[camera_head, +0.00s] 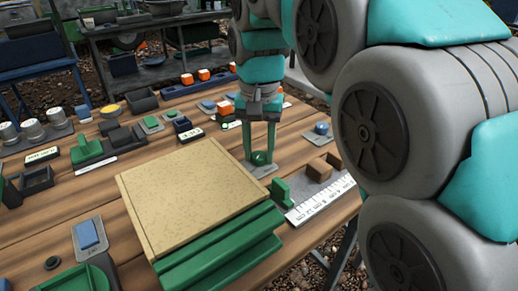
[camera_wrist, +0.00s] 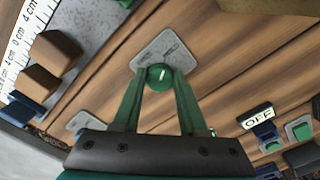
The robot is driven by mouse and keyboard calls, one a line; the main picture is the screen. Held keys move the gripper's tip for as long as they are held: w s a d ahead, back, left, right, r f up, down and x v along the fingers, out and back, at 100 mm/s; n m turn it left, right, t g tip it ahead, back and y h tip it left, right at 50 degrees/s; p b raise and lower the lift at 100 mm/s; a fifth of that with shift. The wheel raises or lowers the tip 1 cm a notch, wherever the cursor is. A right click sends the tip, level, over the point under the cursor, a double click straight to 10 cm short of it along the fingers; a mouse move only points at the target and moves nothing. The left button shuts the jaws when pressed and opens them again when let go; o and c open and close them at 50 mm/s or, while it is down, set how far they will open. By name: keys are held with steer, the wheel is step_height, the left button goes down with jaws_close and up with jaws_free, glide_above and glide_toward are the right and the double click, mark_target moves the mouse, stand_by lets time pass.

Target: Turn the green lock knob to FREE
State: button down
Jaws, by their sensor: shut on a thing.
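The green lock knob (camera_head: 259,158) sits on a small grey plate (camera_head: 262,171) on the wooden table, beyond the tan board. In the wrist view the round knob (camera_wrist: 159,77) shows a short white mark pointing nearly straight up the picture, toward the grey plate (camera_wrist: 165,48). The plate carries small dark lettering, too small to read. My gripper (camera_head: 259,153) points down, with its two green fingers on either side of the knob. In the wrist view my gripper (camera_wrist: 160,80) is shut on the knob; the fingers hide its sides.
The tan board (camera_head: 190,190) with green ledges (camera_head: 220,250) stands close in front. A white ruler (camera_head: 322,200), a green block (camera_head: 281,191) and a brown block (camera_head: 319,170) lie to the right. An OFF label (camera_wrist: 256,116) and several small switches stand nearby.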

mark_target(260, 155)
steer(key=n, duration=1.1)
steer(key=shift+d+n+p, duration=0.1)
steer(key=shift+n+p, duration=0.2)
steer(key=shift+p, duration=0.05)
stand_by(0.5)
steer(key=shift+c, duration=2.2)
jaws_free()
steer(key=shift+r, duration=3.9)
